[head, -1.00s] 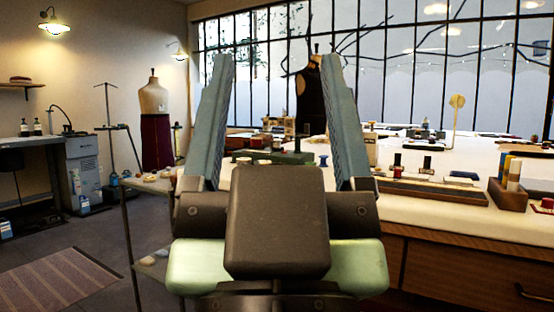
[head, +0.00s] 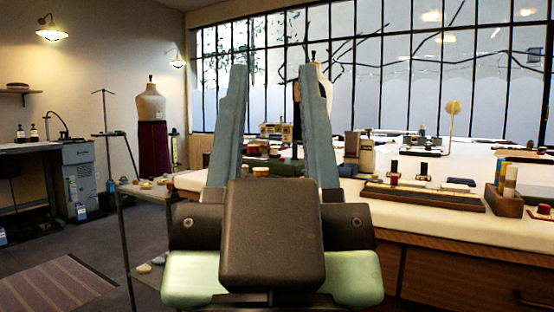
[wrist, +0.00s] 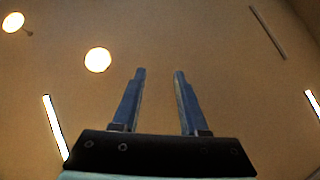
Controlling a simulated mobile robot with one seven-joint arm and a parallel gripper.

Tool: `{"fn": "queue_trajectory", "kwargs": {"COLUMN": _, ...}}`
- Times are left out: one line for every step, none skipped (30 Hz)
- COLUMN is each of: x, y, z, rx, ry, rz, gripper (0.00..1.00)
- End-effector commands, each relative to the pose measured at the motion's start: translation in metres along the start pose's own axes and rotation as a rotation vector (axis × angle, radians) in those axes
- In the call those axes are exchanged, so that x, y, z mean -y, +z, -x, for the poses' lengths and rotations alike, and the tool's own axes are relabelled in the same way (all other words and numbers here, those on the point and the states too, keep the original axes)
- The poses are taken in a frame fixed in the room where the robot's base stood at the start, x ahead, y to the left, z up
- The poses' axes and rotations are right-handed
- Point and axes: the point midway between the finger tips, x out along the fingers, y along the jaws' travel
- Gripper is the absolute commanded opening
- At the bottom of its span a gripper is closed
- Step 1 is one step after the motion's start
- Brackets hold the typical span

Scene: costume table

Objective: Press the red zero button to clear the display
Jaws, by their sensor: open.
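My gripper (head: 272,70) points up in front of the table, its two blue-grey fingers apart with nothing held between them. It also shows in the wrist view (wrist: 160,73), against the ceiling. I cannot make out a red zero button or a display in either view. A small beige device (head: 366,155) stands on the white worktable (head: 440,215), right of my right finger; its details are too small to read. My gripper and wrist hide part of the table's near left side.
A wooden tray (head: 420,197) and a block holding spools (head: 504,202) lie near the table's front edge. A small metal side stand (head: 125,225) is at the left. A dress form (head: 151,125) stands farther back. Floor is open at left.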

Motion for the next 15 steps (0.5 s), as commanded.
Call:
{"fn": "queue_trajectory", "kwargs": {"x": 0.0, "y": 0.0, "z": 0.0, "rx": 0.0, "ry": 0.0, "rz": 0.0, "gripper": 0.32}}
{"fn": "queue_trajectory", "kwargs": {"x": 0.0, "y": 0.0, "z": 0.0, "rx": 0.0, "ry": 0.0, "rz": 0.0, "gripper": 0.27}}
{"fn": "queue_trajectory", "kwargs": {"x": 0.0, "y": 0.0, "z": 0.0, "rx": 0.0, "ry": 0.0, "rz": 0.0, "gripper": 0.2}}
{"fn": "queue_trajectory", "kwargs": {"x": 0.0, "y": 0.0, "z": 0.0, "rx": 0.0, "ry": 0.0, "rz": 0.0, "gripper": 0.14}}
{"fn": "queue_trajectory", "kwargs": {"x": 0.0, "y": 0.0, "z": 0.0, "rx": 0.0, "ry": 0.0, "rz": 0.0, "gripper": 0.09}}
{"fn": "queue_trajectory", "kwargs": {"x": 0.0, "y": 0.0, "z": 0.0, "rx": 0.0, "ry": 0.0, "rz": 0.0, "gripper": 0.01}}
{"fn": "queue_trajectory", "kwargs": {"x": 0.0, "y": 0.0, "z": 0.0, "rx": 0.0, "ry": 0.0, "rz": 0.0, "gripper": 0.0}}
{"fn": "queue_trajectory", "kwargs": {"x": 0.0, "y": 0.0, "z": 0.0, "rx": 0.0, "ry": 0.0, "rz": 0.0, "gripper": 0.0}}
{"fn": "queue_trajectory", "kwargs": {"x": 0.0, "y": 0.0, "z": 0.0, "rx": 0.0, "ry": 0.0, "rz": 0.0, "gripper": 0.0}}
{"fn": "queue_trajectory", "kwargs": {"x": 0.0, "y": 0.0, "z": 0.0, "rx": 0.0, "ry": 0.0, "rz": 0.0, "gripper": 0.0}}
{"fn": "queue_trajectory", "kwargs": {"x": 0.0, "y": 0.0, "z": 0.0, "rx": 0.0, "ry": 0.0, "rz": 0.0, "gripper": 0.0}}
{"fn": "queue_trajectory", "kwargs": {"x": 0.0, "y": 0.0, "z": 0.0, "rx": 0.0, "ry": 0.0, "rz": 0.0, "gripper": 0.0}}
{"fn": "queue_trajectory", "kwargs": {"x": 0.0, "y": 0.0, "z": 0.0, "rx": 0.0, "ry": 0.0, "rz": 0.0, "gripper": 0.0}}
{"fn": "queue_trajectory", "kwargs": {"x": 0.0, "y": 0.0, "z": 0.0, "rx": 0.0, "ry": 0.0, "rz": 0.0, "gripper": 0.0}}
{"fn": "queue_trajectory", "kwargs": {"x": 0.0, "y": 0.0, "z": 0.0, "rx": 0.0, "ry": 0.0, "rz": 0.0, "gripper": 0.0}}
